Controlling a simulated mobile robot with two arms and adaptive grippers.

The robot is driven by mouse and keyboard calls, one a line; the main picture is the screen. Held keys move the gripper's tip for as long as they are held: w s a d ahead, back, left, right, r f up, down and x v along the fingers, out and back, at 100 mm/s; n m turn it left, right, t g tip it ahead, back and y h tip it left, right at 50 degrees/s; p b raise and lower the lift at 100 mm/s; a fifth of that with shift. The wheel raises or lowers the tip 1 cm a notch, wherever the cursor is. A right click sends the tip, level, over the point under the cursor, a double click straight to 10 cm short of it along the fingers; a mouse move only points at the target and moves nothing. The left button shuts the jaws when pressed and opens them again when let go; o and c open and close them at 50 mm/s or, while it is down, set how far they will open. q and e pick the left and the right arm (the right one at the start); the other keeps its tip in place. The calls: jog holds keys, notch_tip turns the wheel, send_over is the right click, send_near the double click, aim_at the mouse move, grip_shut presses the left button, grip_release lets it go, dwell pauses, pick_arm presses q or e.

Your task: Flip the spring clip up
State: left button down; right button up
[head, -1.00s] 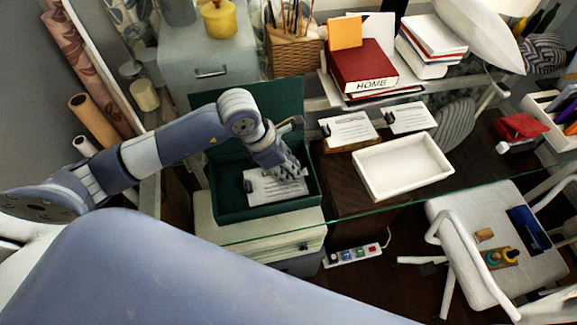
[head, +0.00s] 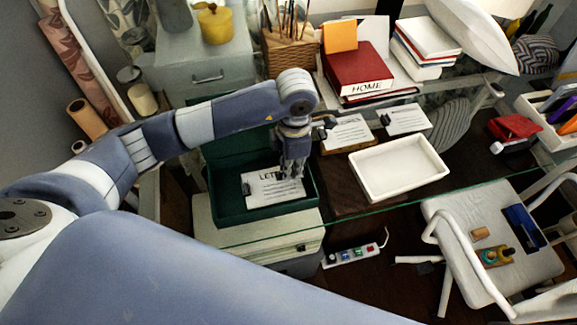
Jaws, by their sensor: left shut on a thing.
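A white lettered card (head: 268,190) lies tilted in the open dark green box (head: 228,213), with a small dark clip (head: 247,188) at its left edge. My left gripper (head: 292,174) points down over the card's upper right part and is shut, apparently on the card's edge; the fingers hide the contact. Two similar cards lie on the desk behind, one white card (head: 350,131) with a dark clip at its left and another white card (head: 408,119) also with a dark clip. My right gripper is not in view.
An empty white tray (head: 362,187) stands right of the box. Red and white books (head: 356,72), a wicker pen holder (head: 290,55) and a grey cabinet (head: 180,72) stand behind. A white chair (head: 460,215) is at the lower right.

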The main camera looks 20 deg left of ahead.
pick_arm(q)
jog(key=shift+w+d+r+g+y+b, duration=0.35)
jog(key=shift+g+y, duration=0.15)
jog(key=shift+y, duration=0.3)
jog(key=shift+s, duration=0.1)
